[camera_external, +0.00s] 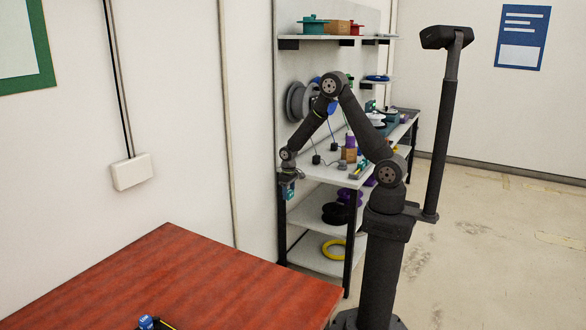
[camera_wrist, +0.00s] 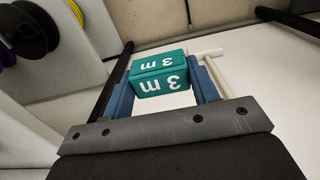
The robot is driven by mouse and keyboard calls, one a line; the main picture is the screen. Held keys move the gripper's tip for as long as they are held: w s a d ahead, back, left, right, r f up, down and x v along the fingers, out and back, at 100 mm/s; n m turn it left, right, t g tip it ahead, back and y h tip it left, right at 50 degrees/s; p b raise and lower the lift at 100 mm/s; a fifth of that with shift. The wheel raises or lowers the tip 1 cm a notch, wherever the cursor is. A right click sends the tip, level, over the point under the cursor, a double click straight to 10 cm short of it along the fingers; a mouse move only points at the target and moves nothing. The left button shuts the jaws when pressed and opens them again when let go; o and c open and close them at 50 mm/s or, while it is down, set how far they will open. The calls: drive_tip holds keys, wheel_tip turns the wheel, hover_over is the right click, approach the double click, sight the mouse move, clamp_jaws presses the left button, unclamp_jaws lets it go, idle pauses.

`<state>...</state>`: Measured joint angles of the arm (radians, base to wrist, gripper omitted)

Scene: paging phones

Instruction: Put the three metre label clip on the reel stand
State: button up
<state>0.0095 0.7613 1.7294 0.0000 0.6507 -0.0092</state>
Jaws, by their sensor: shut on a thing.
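The three metre label clip is a teal block (camera_wrist: 160,76) with white "3 m" lettering, upside down in the wrist view. My gripper (camera_wrist: 163,82) is shut on it, with a blue finger pad on each side. In the external view my gripper (camera_external: 288,178) hangs at the left end of the shelf unit with the teal clip (camera_external: 288,190) below it. A grey reel (camera_external: 297,101) is mounted at the back panel, partly behind my arm. I cannot tell which part is the reel stand.
A white workbench (camera_external: 322,171) holds small blocks and cables. Lower shelves hold purple and black spools and a yellow ring (camera_external: 334,249). A red-brown table (camera_external: 170,280) fills the front left, mostly bare, with a small blue-topped item (camera_external: 146,322) at its front edge.

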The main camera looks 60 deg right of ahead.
drive_tip(key=s+d+r, duration=0.3)
drive_tip(key=d, duration=0.5)
drive_tip(key=s+d+r, duration=0.2)
drive_tip(key=s+d, duration=0.1)
drive_tip(key=d, duration=0.5)
drive_tip(key=s+d+r, duration=0.3)
drive_tip(key=d, duration=0.5)
drive_tip(key=s+d+r, duration=0.3)
drive_tip(key=s+d, duration=0.4)
drive_tip(key=s, duration=0.3)
drive_tip(key=s+d+r, duration=0.4)
drive_tip(key=s+d, duration=0.3)
drive_tip(key=s, duration=0.2)
hover_over(346, 174)
wheel_tip(346, 174, down, 7)
drive_tip(key=shift+f, duration=2.2)
